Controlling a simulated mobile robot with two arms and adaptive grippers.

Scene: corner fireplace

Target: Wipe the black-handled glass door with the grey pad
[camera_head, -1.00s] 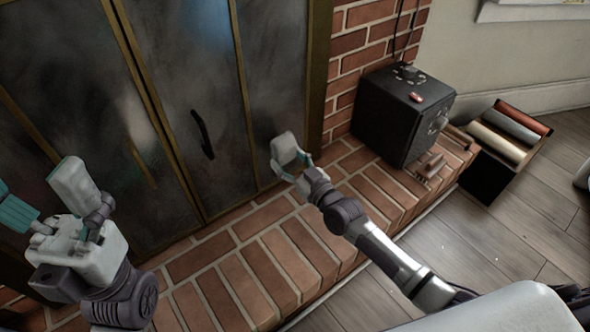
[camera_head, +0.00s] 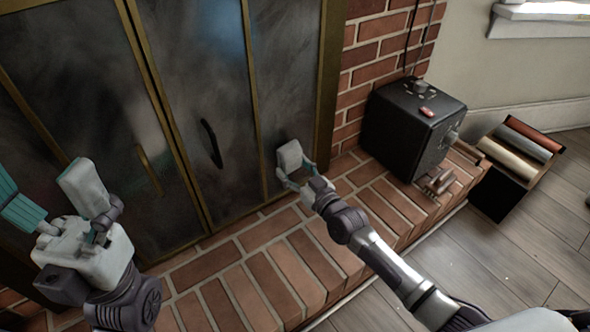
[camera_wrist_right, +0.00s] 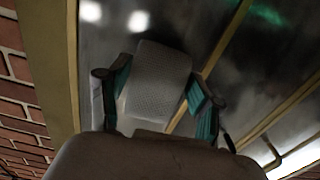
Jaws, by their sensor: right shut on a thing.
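The glass door (camera_head: 190,70) with the black handle (camera_head: 211,143) is smudged with grey haze and framed in brass. My right gripper (camera_head: 296,168) is shut on the light grey pad (camera_head: 290,156), in front of the lower part of the narrow glass panel right of the black handle. In the right wrist view the textured pad (camera_wrist_right: 158,80) sits between the teal fingers, with glass behind it. I cannot tell whether the pad touches the glass. My left gripper (camera_head: 48,197) is open and empty, in front of the left glass.
A brick hearth (camera_head: 235,275) runs below the doors. A black box (camera_head: 412,128) with knobs stands on it at right. A low holder (camera_head: 515,150) with coloured rolls stands on the wooden floor. A brass handle (camera_head: 150,170) is on the left door.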

